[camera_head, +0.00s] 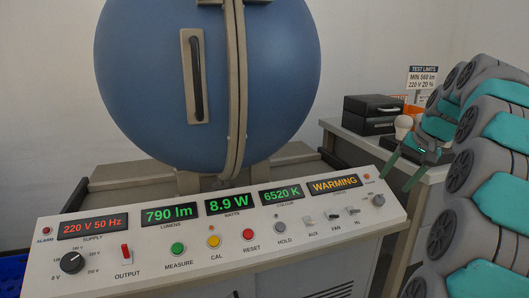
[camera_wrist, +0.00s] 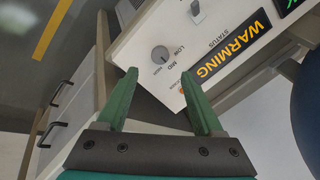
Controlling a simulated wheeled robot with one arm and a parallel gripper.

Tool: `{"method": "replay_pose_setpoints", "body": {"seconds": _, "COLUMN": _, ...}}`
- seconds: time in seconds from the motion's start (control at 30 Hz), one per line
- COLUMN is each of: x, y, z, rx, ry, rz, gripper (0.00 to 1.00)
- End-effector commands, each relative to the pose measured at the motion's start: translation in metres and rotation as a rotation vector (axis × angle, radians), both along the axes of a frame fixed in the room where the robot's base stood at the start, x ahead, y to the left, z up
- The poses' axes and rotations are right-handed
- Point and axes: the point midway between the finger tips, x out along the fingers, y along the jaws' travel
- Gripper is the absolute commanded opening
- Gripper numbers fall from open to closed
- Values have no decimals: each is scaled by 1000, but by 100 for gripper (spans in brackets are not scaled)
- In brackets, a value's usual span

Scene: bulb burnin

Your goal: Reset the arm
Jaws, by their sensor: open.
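My gripper (camera_head: 388,174) is at the right end of the control panel (camera_head: 205,258) in the head view, with my grey and teal arm folded along the right edge. In the wrist view my gripper (camera_wrist: 160,74) has its two green fingers spread apart with nothing between them. The fingertips point toward the panel's corner, close to the small knob (camera_wrist: 160,54) and the amber WARMING display (camera_wrist: 232,46). I cannot tell whether a fingertip touches the panel.
A large blue sphere (camera_head: 150,80) with a handle stands behind the panel. On the side bench at right are black boxes (camera_head: 372,108), a pale bulb (camera_head: 403,122) and a test-limits sign (camera_head: 422,78). A drawer unit (camera_wrist: 66,105) shows in the wrist view.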

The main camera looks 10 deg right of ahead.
Motion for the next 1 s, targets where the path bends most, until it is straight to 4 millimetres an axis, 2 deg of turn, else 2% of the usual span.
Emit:
{"method": "replay_pose_setpoints", "body": {"seconds": 0.07, "x": 0, "y": 6, "z": -1, "rx": 1, "ry": 4, "rz": 11, "gripper": 69}}
{"method": "replay_pose_setpoints", "body": {"seconds": 0.17, "x": 0, "y": 32, "z": -5, "rx": 2, "ry": 22, "rz": 52, "gripper": 69}}
{"method": "replay_pose_setpoints", "body": {"seconds": 0.27, "x": -4, "y": 77, "z": -13, "rx": 2, "ry": 58, "rz": 125, "gripper": 69}}
{"method": "replay_pose_setpoints", "body": {"seconds": 0.3, "x": -8, "y": 98, "z": -18, "rx": -2, "ry": 76, "rz": 160, "gripper": 69}}
{"method": "replay_pose_setpoints", "body": {"seconds": 0.47, "x": -37, "y": 179, "z": -41, "rx": -18, "ry": 149, "rz": 300, "gripper": 69}}
{"method": "replay_pose_setpoints", "body": {"seconds": 0.6, "x": -75, "y": 237, "z": -66, "rx": -43, "ry": 219, "rz": 410, "gripper": 69}}
{"method": "replay_pose_setpoints", "body": {"seconds": 0.7, "x": -109, "y": 272, "z": -86, "rx": -62, "ry": 268, "rz": 487, "gripper": 69}}
{"method": "replay_pose_setpoints", "body": {"seconds": 0.8, "x": -148, "y": 299, "z": -107, "rx": -85, "ry": 321, "rz": 559, "gripper": 69}}
{"method": "replay_pose_setpoints", "body": {"seconds": 1.0, "x": -230, "y": 333, "z": -150, "rx": -139, "ry": 413, "rz": 684, "gripper": 69}}
